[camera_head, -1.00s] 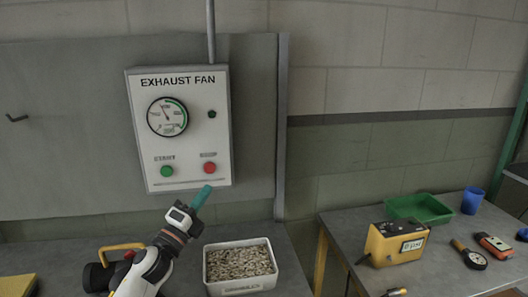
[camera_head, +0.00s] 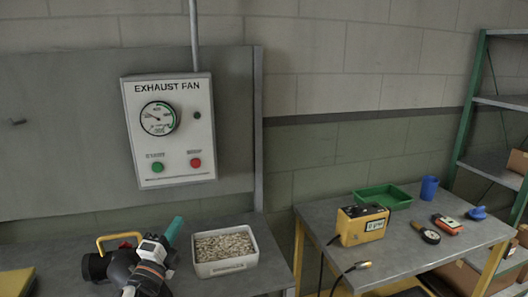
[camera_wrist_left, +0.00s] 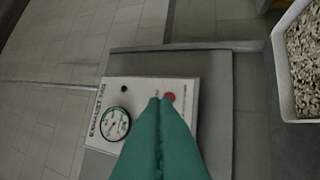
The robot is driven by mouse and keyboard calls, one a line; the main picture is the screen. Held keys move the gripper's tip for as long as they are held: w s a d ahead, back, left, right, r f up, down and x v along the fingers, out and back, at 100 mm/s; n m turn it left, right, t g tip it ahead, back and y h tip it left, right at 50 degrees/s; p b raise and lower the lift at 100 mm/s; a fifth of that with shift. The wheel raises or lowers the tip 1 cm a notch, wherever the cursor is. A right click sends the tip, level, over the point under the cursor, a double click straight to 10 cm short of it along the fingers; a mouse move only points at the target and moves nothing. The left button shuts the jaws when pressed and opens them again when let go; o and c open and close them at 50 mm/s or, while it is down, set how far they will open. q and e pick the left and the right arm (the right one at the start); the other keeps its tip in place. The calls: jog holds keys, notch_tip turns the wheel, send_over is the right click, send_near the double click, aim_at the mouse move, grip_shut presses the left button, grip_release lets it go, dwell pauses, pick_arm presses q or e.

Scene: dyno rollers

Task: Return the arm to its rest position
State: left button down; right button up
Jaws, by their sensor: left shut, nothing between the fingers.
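My left gripper (camera_head: 175,230) has teal fingers, shut together with nothing between them. It is below the white exhaust fan panel (camera_head: 180,95), apart from it, over the bench. The fingers also show shut in the left wrist view (camera_wrist_left: 160,103), in front of the panel (camera_wrist_left: 150,87). The panel has a round gauge (camera_head: 159,118), a dark lamp (camera_head: 197,115), a green button (camera_head: 158,167) and a red button (camera_head: 196,162). The gauge needle points left. My right gripper is not in view.
A white tray of small pale pieces (camera_head: 222,270) stands just right of my left gripper. A black object with a yellow handle (camera_head: 118,237) is left of it. The right table holds a yellow box (camera_head: 361,225), green tray (camera_head: 383,198) and blue cup (camera_head: 429,188).

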pick_arm(q)
jog(key=s+a+f+n+g+y, duration=0.2)
jog(key=s+f+n+g+y, duration=0.5)
jog(key=s+f+n, duration=0.75)
jog(key=s+d+f+n+g+h, duration=0.15)
jog(key=s+f+g, duration=0.35)
jog(key=s, duration=0.7)
jog(key=s+d+f+n+g+h, duration=0.1)
jog(key=s+f+n+g, duration=0.3)
jog(key=s, duration=0.9)
notch_tip(320, 180, down, 29)
jog(key=s+m+g, duration=0.1)
jog(key=s+g, duration=0.1)
jog(key=g, duration=0.1)
jog(key=s+a+f+g, duration=0.1)
jog(key=s+a+f, duration=0.1)
jog(key=s+f, duration=1.2)
jog(key=shift+s+a+f+m, duration=0.3)
jog(key=shift+s+f, duration=0.1)
jog(key=shift+s, duration=0.45)
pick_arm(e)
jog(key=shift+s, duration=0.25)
